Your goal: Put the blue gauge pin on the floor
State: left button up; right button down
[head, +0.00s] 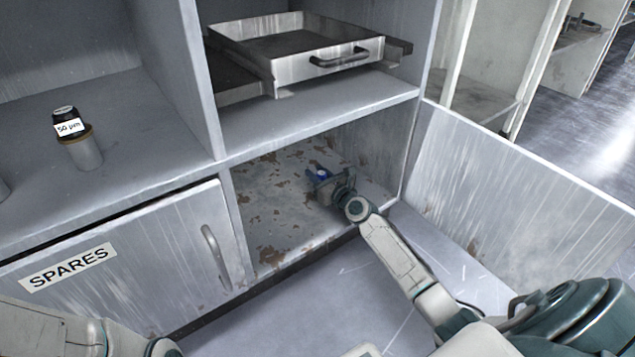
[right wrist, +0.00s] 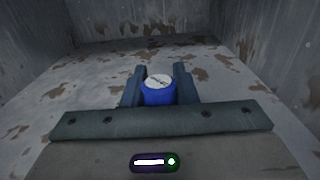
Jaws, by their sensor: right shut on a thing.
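The blue gauge pin (head: 322,174) is inside the open lower compartment of the cabinet. In the right wrist view the pin (right wrist: 159,91) shows a blue side and a round whitish top with a dark mark. My right gripper (head: 321,179) reaches into the compartment and is shut on the pin, with one finger on each side of it in the right wrist view (right wrist: 159,86). The pin's lower end is hidden, so I cannot tell whether it touches the compartment floor (head: 270,215). My left gripper is not in view; only part of my left arm shows at the lower left.
The compartment's door (head: 520,190) stands open at the right. Above is a shelf (head: 330,110) with a metal drawer tray (head: 290,70). A closed SPARES door (head: 130,260) is at the left. A labelled cylinder (head: 83,150) stands on the upper left shelf.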

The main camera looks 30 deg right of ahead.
jog(key=shift+f, duration=0.15)
jog(key=shift+f, duration=0.2)
jog(key=c, duration=1.1)
grip_release()
jog(key=shift+c, duration=0.2)
jog(key=shift+r, duration=0.1)
jog(key=shift+r, duration=0.25)
jog(key=s+p, duration=0.1)
jog(key=s, duration=0.7)
jog(key=s+d+p, duration=0.1)
jog(key=s, duration=0.3)
jog(key=shift+f+p, duration=0.15)
jog(key=shift+p, duration=0.15)
